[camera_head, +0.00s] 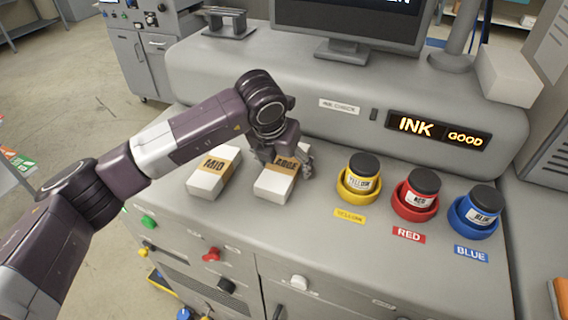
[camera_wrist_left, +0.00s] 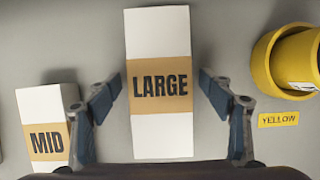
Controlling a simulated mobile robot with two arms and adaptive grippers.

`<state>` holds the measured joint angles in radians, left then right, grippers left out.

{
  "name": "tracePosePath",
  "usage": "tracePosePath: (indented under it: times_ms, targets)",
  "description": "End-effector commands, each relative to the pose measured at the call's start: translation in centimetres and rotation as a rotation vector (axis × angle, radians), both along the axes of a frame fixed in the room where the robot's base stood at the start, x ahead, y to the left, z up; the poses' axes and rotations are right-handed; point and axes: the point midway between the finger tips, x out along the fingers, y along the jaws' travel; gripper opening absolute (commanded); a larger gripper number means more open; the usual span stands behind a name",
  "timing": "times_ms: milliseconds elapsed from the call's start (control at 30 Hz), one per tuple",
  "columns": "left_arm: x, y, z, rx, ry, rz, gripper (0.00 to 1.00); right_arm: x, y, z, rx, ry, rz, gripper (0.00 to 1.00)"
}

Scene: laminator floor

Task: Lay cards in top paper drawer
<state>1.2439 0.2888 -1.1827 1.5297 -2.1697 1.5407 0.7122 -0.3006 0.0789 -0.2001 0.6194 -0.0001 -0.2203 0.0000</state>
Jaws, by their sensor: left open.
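A white card pack with a tan band marked LARGE (camera_head: 273,186) lies on the grey machine top. It also shows in the left wrist view (camera_wrist_left: 163,128), between the two fingers. A smaller white pack marked MID (camera_head: 209,184) lies to its left, and shows at the lower left of the wrist view (camera_wrist_left: 42,103). My left gripper (camera_head: 287,163) is over the LARGE pack. In the left wrist view its fingers (camera_wrist_left: 160,88) are open, one on each side of the pack, with gaps showing. The paper drawer cannot be made out. My right gripper is not in view.
Yellow (camera_head: 361,179), red (camera_head: 416,194) and blue (camera_head: 476,211) ink pots stand in coloured holders to the right of the packs. A monitor (camera_head: 350,25) stands behind. An INK GOOD display (camera_head: 438,131) is on the raised back. Knobs and a green button (camera_head: 148,221) line the front.

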Motion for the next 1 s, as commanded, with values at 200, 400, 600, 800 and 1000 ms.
tracePosePath:
  times_ms: [200,400,600,800,1000]
  targets:
    - [0.01,-0.01,-0.06,0.000,0.000,0.000,0.71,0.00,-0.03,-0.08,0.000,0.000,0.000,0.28]
    - [0.00,-0.01,-0.02,0.000,0.000,0.000,0.49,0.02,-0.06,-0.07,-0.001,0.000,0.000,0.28]
    - [0.00,-0.01,-0.01,-0.001,0.000,0.000,0.27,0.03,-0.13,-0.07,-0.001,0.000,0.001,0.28]
    - [0.05,-0.04,0.12,-0.002,-0.002,0.001,0.12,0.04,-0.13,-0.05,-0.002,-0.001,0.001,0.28]
    - [0.08,-0.03,0.33,-0.003,-0.003,0.001,0.12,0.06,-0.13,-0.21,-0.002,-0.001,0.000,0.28]
